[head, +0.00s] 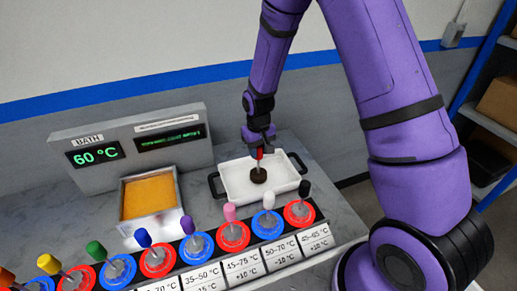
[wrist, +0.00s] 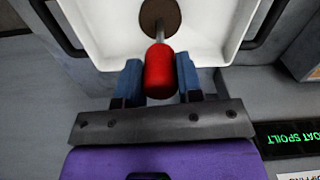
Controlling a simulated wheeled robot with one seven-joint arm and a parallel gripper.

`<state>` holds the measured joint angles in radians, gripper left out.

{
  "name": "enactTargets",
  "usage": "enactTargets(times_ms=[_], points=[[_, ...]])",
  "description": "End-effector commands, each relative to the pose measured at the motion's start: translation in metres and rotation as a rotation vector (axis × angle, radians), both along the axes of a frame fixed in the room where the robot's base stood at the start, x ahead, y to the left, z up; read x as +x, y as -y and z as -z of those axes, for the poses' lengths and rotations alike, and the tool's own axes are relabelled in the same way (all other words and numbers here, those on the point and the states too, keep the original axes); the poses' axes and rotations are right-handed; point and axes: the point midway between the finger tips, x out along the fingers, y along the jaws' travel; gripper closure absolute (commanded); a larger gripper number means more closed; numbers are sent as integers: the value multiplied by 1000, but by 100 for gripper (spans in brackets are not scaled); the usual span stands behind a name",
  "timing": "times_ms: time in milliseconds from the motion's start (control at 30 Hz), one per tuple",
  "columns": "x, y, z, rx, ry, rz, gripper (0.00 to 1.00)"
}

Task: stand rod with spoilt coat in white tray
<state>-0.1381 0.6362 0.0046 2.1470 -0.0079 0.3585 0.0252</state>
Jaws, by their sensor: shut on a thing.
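My gripper (head: 259,146) is shut on the red handle (head: 260,153) of a rod over the white tray (head: 233,192). In the wrist view the red handle (wrist: 159,70) sits between the two blue fingers of my gripper (wrist: 158,82). A brown disc (head: 258,175) is at the rod's lower end, inside the tray's outline. The rod looks about upright. I cannot tell whether the disc touches the tray floor. The white tray (wrist: 212,52) is mostly empty around the disc.
A bath (head: 150,196) with orange liquid and a 60 °C display stands left of the tray. Several rods with coloured handles stand on red and blue rings along the front, including a pink-handled rod (head: 229,212). A wrist-view display (wrist: 290,138) reads "COAT SPOILT". Shelves stand at right.

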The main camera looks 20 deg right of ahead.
Motion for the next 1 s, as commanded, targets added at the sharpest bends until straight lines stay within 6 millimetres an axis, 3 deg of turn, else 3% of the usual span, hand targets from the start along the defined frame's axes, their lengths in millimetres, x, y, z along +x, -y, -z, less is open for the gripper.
enactTargets(times_ms=[500,533,633,667,833,900,1000], points=[[0,0,6,0,1,0,100],[0,0,7,0,1,0,64],[0,0,6,0,1,0,41],[0,0,6,0,1,0,37],[0,0,6,0,0,0,37],[0,0,7,0,0,0,28],[0,0,7,0,0,0,28]])
